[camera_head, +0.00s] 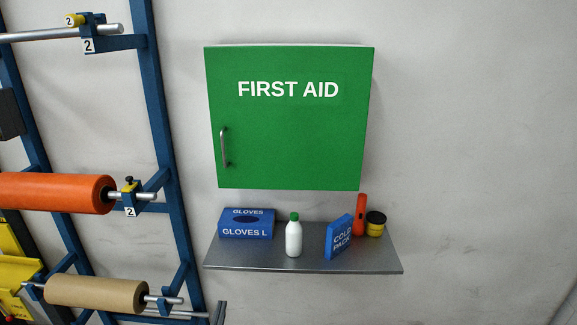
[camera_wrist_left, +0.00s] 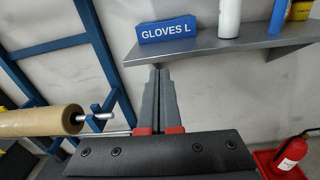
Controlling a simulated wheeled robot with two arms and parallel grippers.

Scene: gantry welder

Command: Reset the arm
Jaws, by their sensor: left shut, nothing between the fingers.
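My left gripper (camera_head: 220,312) shows only as a small dark tip at the bottom edge of the head view, below the left end of the metal shelf (camera_head: 300,262). In the left wrist view the gripper (camera_wrist_left: 159,75) points forward with its two grey fingers together and nothing between them. Its tips appear just below the shelf (camera_wrist_left: 220,45), under the blue gloves box (camera_wrist_left: 166,31); I cannot tell how far apart they are in depth. The rest of my left arm is out of the head view. My right gripper is in neither view.
A closed green first aid cabinet (camera_head: 290,120) hangs above the shelf. The shelf holds a white bottle (camera_head: 293,238), a cold pack (camera_head: 339,238) and other items. A blue rack with an orange roll (camera_head: 55,192) and a tan roll (camera_head: 95,293) stands left. A fire extinguisher (camera_wrist_left: 291,153) is low right.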

